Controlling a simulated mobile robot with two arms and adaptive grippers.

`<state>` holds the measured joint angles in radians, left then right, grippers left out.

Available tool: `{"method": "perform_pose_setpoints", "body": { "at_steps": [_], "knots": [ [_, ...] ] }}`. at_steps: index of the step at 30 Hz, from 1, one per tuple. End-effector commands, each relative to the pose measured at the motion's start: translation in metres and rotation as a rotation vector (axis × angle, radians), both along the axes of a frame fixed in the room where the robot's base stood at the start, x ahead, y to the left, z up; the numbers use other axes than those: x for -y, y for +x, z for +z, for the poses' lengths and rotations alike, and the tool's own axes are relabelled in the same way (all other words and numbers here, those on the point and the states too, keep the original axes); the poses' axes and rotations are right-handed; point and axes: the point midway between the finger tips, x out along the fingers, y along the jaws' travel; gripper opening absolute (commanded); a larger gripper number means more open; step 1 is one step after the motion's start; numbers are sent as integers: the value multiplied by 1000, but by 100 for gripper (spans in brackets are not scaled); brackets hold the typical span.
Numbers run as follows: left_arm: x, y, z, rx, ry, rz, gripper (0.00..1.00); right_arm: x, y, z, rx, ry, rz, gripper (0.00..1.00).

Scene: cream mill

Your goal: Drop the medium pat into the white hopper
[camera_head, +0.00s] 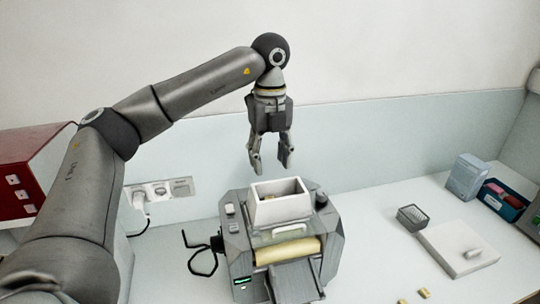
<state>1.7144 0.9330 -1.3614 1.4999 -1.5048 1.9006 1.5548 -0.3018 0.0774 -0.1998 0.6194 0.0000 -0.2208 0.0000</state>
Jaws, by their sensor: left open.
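The white hopper (281,209) is an open rectangular box on top of the grey machine (240,246) in the middle of the view. A small yellowish patch shows inside the hopper; I cannot tell whether it is a pat. My left gripper (270,168) points down just above the hopper, its fingers apart and nothing between them. Small yellow pats (424,293) lie on the table at the bottom edge, one partly cut off by the frame. I cannot tell which is the medium pat. My right gripper is not in view.
A pale cream roll (288,251) sits at the machine's front, above a grey chute. A white board (470,246) bears a small pale piece. Beside it are a dark grater-like box (412,217), a grey-blue box (466,176) and a blue bin (502,200). A red cabinet (30,165) stands left.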

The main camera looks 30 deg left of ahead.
Motion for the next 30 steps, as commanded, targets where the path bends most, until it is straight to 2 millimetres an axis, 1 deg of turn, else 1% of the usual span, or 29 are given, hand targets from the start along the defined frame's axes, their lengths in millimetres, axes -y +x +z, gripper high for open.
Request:
{"method": "perform_pose_setpoints", "body": {
  "at_steps": [2,5,8,13,21,25,30],
  "knots": [
    [0,0,2,1,-1,0,49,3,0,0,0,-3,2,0],
    [0,1,10,3,-1,0,49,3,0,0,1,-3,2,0],
    [1,1,26,4,-1,0,49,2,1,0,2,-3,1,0],
    [0,1,63,6,0,0,49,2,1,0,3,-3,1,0],
    [0,1,95,4,0,1,49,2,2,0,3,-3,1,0],
    [0,1,107,1,0,0,49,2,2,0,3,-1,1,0],
    [0,1,117,0,0,-1,49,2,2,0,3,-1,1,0]
  ]
}}
